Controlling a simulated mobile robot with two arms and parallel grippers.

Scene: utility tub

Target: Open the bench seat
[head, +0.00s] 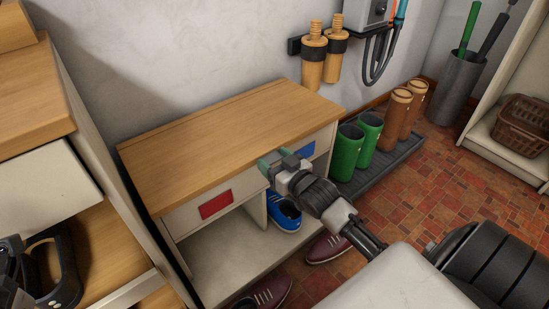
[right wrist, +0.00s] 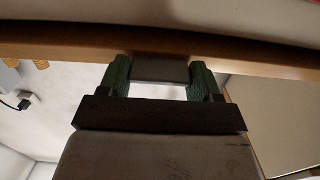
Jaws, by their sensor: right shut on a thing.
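The bench seat (head: 225,130) is a flat wooden top on a white bench (head: 240,255) against the wall. It lies level, with no gap visible under it. My right gripper (head: 272,163) is at the seat's front edge, right of the middle, with its green fingertips at the wood. The exact contact is partly hidden by the gripper body.
A red panel (head: 216,204) and a blue panel (head: 308,150) mark the bench front. A blue shoe (head: 284,214) sits below. Green boots (head: 348,150) and brown boots (head: 398,112) stand on a dark tray to the right. A cabinet (head: 40,190) stands close on the left.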

